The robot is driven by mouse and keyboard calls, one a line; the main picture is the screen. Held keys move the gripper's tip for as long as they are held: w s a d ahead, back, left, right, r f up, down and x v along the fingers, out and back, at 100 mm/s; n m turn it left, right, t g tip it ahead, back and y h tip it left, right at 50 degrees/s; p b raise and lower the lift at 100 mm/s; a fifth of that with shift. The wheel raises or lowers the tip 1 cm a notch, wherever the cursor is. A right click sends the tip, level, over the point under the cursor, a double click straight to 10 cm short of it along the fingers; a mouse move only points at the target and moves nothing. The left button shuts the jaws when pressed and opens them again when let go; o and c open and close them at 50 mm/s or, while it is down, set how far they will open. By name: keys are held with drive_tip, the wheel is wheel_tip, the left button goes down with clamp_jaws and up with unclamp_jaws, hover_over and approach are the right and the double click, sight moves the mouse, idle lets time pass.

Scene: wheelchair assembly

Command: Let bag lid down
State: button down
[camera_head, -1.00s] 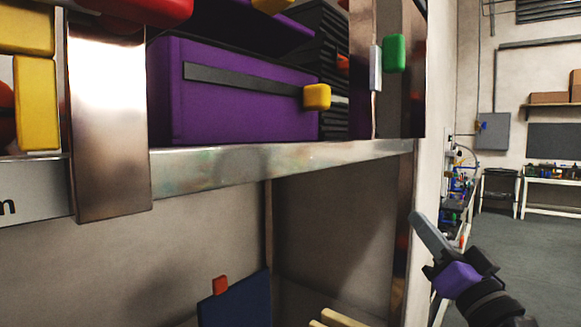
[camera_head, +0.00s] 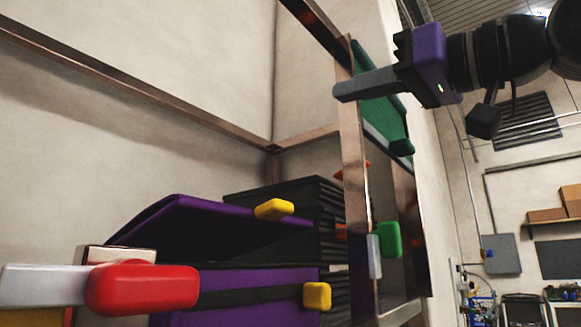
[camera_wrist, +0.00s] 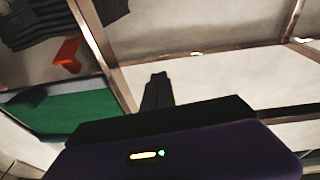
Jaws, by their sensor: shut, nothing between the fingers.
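A purple bag (camera_head: 260,287) stands on the shelf at lower centre in the head view, with a dark strap and a yellow tab (camera_head: 317,296) on its front. Its purple lid (camera_head: 190,222) is raised and tilted, with another yellow tab (camera_head: 274,209) on its edge. A gap shows between lid and bag body. My gripper (camera_head: 342,92) is shut and empty, high at upper right, above and to the right of the lid and apart from it. In the wrist view its shut fingers (camera_wrist: 157,90) point at the wall and frame. The bag is not clearly visible there.
A metal post (camera_head: 354,190) stands just below my fingers. A green panel (camera_head: 380,105) and green tab (camera_head: 388,239) are beside it. Black ribbed items (camera_head: 310,200) stand behind the bag. A red-ended handle (camera_head: 142,287) is at lower left. Space above the lid is clear.

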drive_tip(key=s+a+f+g+h, duration=0.3)
drive_tip(key=s, duration=0.1)
drive_tip(key=g+h+p, duration=0.2)
drive_tip(key=g+p, duration=0.1)
hover_over(289, 211)
drive_tip(key=f, duration=0.7)
drive_tip(key=shift+w+a, duration=0.25)
drive_tip(key=shift+a, duration=0.15)
drive_tip(key=shift+s+d+f+t, duration=0.15)
drive_tip(key=shift+d+f, duration=0.05)
drive_tip(key=shift+f, duration=0.35)
drive_tip(key=shift+s+d+f+t, duration=0.1)
drive_tip(key=shift+d+f+t, duration=0.1)
drive_tip(key=shift+f, duration=0.35)
drive_tip(key=shift+s+f+p, duration=0.15)
drive_tip(key=shift+f+p, duration=0.15)
drive_tip(key=shift+f, duration=0.5)
